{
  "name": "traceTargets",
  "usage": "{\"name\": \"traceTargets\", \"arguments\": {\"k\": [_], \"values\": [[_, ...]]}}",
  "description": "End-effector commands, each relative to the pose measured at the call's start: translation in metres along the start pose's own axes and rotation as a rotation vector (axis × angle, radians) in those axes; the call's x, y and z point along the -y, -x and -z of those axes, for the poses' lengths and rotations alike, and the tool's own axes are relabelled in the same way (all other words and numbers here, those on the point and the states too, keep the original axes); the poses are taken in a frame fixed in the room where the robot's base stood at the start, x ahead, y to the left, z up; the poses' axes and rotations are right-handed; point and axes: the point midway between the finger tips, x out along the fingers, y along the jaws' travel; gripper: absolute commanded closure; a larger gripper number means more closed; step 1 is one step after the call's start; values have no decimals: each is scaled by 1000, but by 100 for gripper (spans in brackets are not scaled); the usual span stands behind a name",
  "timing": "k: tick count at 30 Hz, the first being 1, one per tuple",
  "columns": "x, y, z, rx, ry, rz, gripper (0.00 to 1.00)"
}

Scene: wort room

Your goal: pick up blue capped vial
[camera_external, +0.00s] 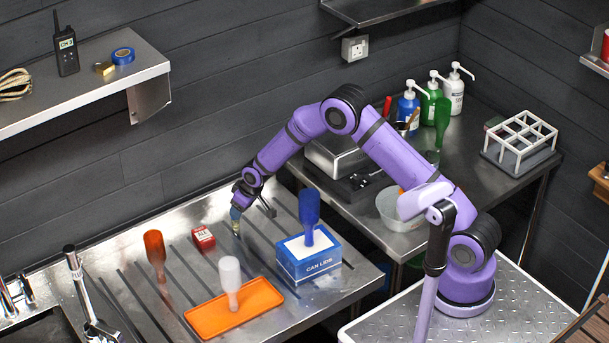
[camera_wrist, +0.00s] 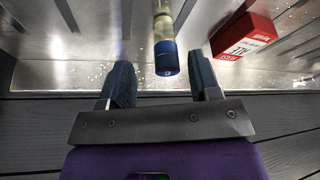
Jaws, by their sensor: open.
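The blue capped vial (camera_external: 237,227) stands on the ribbed steel drainboard, just below my gripper (camera_external: 252,208). In the wrist view, the vial (camera_wrist: 165,42) shows its blue cap toward me and a pale yellowish body. My gripper (camera_wrist: 161,80) is open there, with one dark blue finger pad on each side. The cap lies just ahead of the gap between the fingertips, nearer the right finger. I see nothing held. Part of the vial is hidden by the gripper in the external view.
A red box (camera_external: 203,237) lies left of the vial and also shows close to the right finger (camera_wrist: 243,36). An orange tray (camera_external: 205,325), an orange-brown bottle-like item (camera_external: 155,245) and a blue can lids box (camera_external: 312,268) stand around. A dark wall (camera_wrist: 40,130) rises behind.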

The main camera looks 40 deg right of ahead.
Motion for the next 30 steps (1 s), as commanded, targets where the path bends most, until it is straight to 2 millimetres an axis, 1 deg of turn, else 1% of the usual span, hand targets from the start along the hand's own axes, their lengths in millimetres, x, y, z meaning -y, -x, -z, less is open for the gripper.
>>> {"name": "traceTargets", "arguments": {"k": [2, 8, 12, 15, 22, 28, 29, 30], "values": [[1, -6, 1, 0, 0, 0, 43], [6, -32, 5, 1, 0, 0, 43], [6, -47, 5, 1, 0, 0, 43], [6, -51, 5, 0, 0, 0, 43], [6, -52, 5, 0, 0, 0, 43], [6, -51, 5, 0, 0, 0, 89], [6, -51, 5, 0, 0, 0, 95], [6, -51, 5, 0, 0, 0, 95]]}}
